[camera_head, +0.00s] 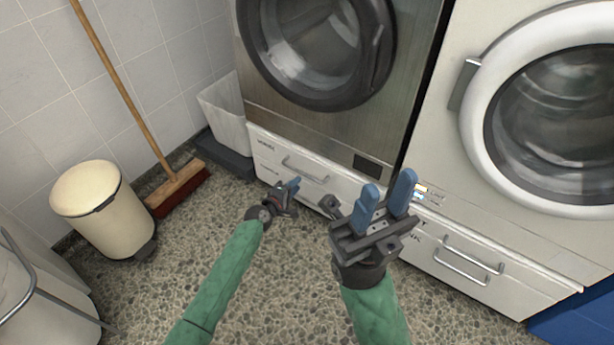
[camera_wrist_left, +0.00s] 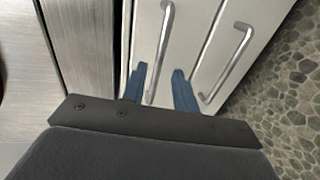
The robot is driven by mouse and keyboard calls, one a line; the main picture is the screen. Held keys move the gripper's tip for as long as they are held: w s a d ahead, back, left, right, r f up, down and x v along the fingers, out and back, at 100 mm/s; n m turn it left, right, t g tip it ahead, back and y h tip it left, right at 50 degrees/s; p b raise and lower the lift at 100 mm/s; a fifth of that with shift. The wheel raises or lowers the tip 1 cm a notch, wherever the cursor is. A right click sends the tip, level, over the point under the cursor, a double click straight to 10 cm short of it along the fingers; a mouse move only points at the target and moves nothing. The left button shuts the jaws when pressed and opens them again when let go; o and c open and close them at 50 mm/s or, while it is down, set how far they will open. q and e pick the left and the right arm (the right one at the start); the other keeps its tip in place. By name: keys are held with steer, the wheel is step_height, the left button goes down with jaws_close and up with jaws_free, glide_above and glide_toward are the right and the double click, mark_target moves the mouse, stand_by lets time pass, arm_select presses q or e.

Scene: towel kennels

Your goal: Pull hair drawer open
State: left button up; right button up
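A white drawer (camera_head: 262,152) sits under the steel-fronted machine, with a bar handle (camera_head: 305,171) and small dark lettering I cannot read. It looks shut. A second white drawer (camera_head: 420,252) with bar handles (camera_head: 468,262) sits under the white machine at right. My left gripper (camera_head: 292,186) is just below and in front of the left drawer's handle. In the left wrist view its two blue fingers (camera_wrist_left: 160,88) are apart, with one end of a bar handle (camera_wrist_left: 161,50) appearing between them; contact is unclear. My right gripper (camera_head: 384,198) is open and empty, nearer the camera, hiding part of the drawer fronts.
A cream pedal bin (camera_head: 103,212) and a broom (camera_head: 176,188) stand at left. A pale bin (camera_head: 226,113) stands beside the steel-fronted machine (camera_head: 330,125). The speckled floor (camera_head: 270,290) before the drawers is clear. A blue object (camera_head: 585,318) is at lower right.

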mark_target(307, 175)
arm_select(q)
steer(key=shift+b+x, duration=0.95)
steer(key=shift+x, duration=2.95)
jaws_close()
